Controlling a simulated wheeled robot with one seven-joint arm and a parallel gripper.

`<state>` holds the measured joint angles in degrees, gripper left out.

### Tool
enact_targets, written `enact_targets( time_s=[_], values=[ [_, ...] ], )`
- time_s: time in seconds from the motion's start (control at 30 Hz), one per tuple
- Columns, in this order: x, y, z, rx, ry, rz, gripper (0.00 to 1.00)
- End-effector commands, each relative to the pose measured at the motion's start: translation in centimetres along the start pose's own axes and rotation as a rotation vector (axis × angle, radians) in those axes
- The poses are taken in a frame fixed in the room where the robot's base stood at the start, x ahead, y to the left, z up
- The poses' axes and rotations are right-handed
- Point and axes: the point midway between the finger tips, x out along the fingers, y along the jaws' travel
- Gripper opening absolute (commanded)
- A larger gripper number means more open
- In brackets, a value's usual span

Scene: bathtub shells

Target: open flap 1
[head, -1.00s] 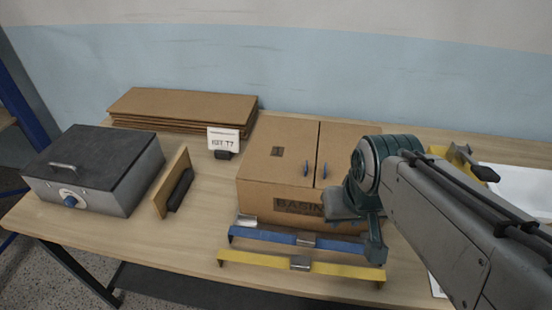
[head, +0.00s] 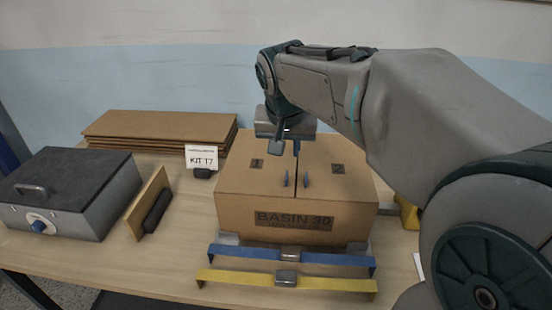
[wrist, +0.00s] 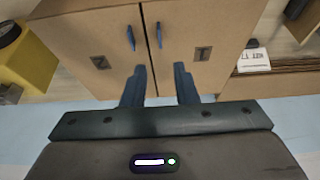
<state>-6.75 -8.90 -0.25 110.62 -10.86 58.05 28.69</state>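The cardboard box (head: 245,219) marked BASIN 30 stands on the table with both top flaps closed. The left flap in the head view, flap 1 (head: 245,178), has a dark number plate and a blue tab (head: 286,179) beside the centre seam. In the wrist view this flap (wrist: 190,75) is on the right, with its tab (wrist: 159,35). The other flap (head: 335,185) has its own tab (head: 306,180). My gripper (head: 288,149) is above the back part of the flaps, pointing down. Its fingers (wrist: 160,69) are apart and empty, short of both tabs.
A blue bracket bar (head: 330,258) and a yellow one (head: 330,284) lie before the box. A KIT 17 sign (head: 201,157), flat cardboard (head: 160,125), an upright board with a dark grip (head: 147,203) and a grey case (head: 75,190) stand to the left.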

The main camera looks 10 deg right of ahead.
Motion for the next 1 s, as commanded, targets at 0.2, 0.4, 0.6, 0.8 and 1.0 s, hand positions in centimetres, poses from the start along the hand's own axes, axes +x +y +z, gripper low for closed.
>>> enact_targets(
  time_s=[0.2,0.4,0.6,0.8,1.0],
  values=[
    [4.8,0.1,0.1,0.0,-0.007,0.003,0.26],
    [8.6,0.1,0.1,-0.001,-0.005,0.001,0.26],
    [10.8,0.1,0.1,-0.001,-0.002,0.001,0.26],
    [11.3,0.1,0.1,-0.001,0.0,0.0,0.26],
    [11.3,0.0,0.1,-0.001,0.0,0.0,0.18]
  ],
)
